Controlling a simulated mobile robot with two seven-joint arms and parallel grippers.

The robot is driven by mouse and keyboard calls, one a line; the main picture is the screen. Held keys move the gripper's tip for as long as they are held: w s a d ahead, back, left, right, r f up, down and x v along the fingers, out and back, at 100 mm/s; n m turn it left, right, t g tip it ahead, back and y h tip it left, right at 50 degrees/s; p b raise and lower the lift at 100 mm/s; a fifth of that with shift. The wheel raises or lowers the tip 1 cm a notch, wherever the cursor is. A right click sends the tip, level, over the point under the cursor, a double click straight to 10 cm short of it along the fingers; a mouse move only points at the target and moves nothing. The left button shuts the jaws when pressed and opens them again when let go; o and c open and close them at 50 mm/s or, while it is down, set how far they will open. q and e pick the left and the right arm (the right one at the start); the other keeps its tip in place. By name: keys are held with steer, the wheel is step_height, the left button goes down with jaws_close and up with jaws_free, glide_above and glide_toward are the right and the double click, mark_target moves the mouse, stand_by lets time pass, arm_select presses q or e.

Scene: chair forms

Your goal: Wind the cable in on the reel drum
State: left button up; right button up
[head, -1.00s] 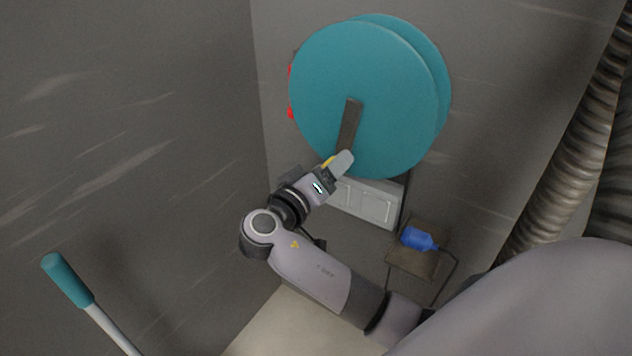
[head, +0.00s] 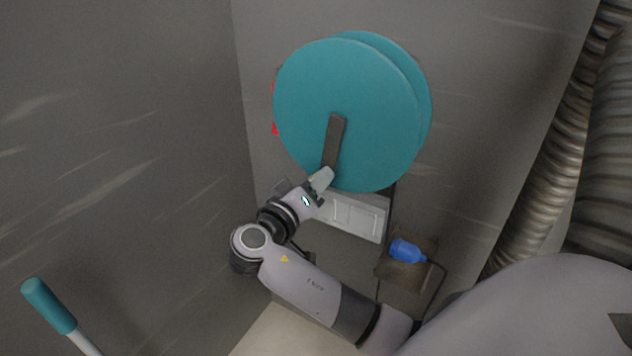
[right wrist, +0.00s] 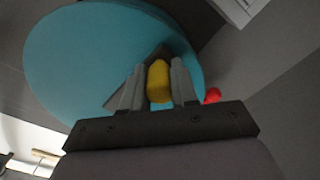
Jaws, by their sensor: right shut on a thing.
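The teal reel drum (head: 345,100) is mounted on the wall in the head view. A dark crank arm (head: 334,140) runs down from its centre. My right gripper (head: 320,180) is at the crank's lower end. In the right wrist view the gripper (right wrist: 158,82) is shut on the yellow crank handle (right wrist: 159,80), with the drum (right wrist: 90,60) behind it. A dark cable hangs below the drum to a blue plug (head: 406,251) on a brown ledge (head: 404,274). My left gripper is not in view.
A white panelled box (head: 355,216) is on the wall below the drum. A red part (head: 275,128) shows behind the drum's left edge. Ribbed hoses (head: 545,150) run down the right side. A pole with a teal grip (head: 48,305) stands at lower left.

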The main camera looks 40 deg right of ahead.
steer(key=o, duration=0.4)
steer(key=shift+o, duration=0.2)
steer(key=s, duration=0.1)
steer(key=s+d+p, duration=0.1)
steer(key=s+p, duration=0.1)
steer(key=s, duration=0.1)
steer(key=shift+s+d+r, duration=0.1)
steer(key=shift+d+r, duration=0.15)
steer(key=shift+d, duration=0.1)
steer(key=shift+s, duration=0.1)
steer(key=shift+s+d+r+p, duration=0.15)
steer(key=shift+s+r+p, duration=0.1)
steer(key=shift+p, duration=0.15)
steer(key=s+p, duration=0.1)
steer(key=s+d+r+p, duration=0.1)
steer(key=shift+s+r, duration=0.3)
steer(key=shift+s, duration=0.1)
steer(key=shift+s+d+r, duration=0.1)
steer(key=shift+s+d, duration=0.05)
steer(key=shift+s, duration=0.1)
